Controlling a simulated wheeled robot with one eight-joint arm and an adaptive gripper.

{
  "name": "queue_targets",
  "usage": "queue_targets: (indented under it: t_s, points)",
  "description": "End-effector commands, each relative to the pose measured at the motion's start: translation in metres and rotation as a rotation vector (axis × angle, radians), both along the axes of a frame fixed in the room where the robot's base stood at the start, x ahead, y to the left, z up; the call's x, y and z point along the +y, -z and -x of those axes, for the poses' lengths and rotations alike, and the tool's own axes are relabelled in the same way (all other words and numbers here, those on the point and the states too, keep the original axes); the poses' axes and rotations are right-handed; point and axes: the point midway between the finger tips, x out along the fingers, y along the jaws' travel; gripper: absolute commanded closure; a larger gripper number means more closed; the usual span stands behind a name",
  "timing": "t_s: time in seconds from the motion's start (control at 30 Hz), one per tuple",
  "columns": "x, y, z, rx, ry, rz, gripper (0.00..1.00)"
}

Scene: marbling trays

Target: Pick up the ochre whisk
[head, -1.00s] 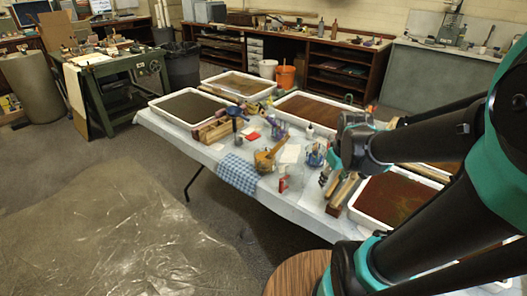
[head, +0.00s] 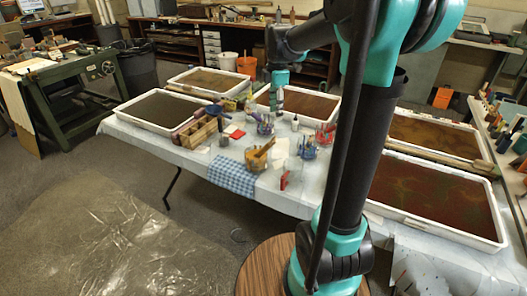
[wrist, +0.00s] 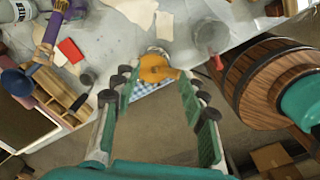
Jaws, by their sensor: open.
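The ochre whisk (head: 260,154) shows as an ochre shape leaning out of a small glass jar (head: 255,164) near the table's front edge, beside a blue checked cloth. In the wrist view the ochre shape (wrist: 154,69) lies beyond and between my fingertips, seen from above. Its fine form is too small to tell. My gripper (wrist: 160,84) is open with nothing between its fingers. In the head view my gripper (head: 277,100) hangs above the table, behind the jar in the picture.
Other jars of tools (head: 308,148) stand close to the right. A wooden box (head: 198,131) stands left, with the checked cloth (head: 232,175) in front. Shallow trays (head: 165,127) ring the table.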

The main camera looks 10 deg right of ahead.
Motion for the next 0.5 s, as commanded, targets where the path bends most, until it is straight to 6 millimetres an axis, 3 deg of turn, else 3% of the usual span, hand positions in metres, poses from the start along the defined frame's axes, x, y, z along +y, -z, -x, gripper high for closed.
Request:
queue_targets:
  t_s: [0.3, 0.5]
  points:
    - [0.000, 0.061, -0.002, -0.001, 0.001, 0.000, 0.57]
    - [0.000, 0.079, -0.002, -0.001, 0.002, 0.000, 0.57]
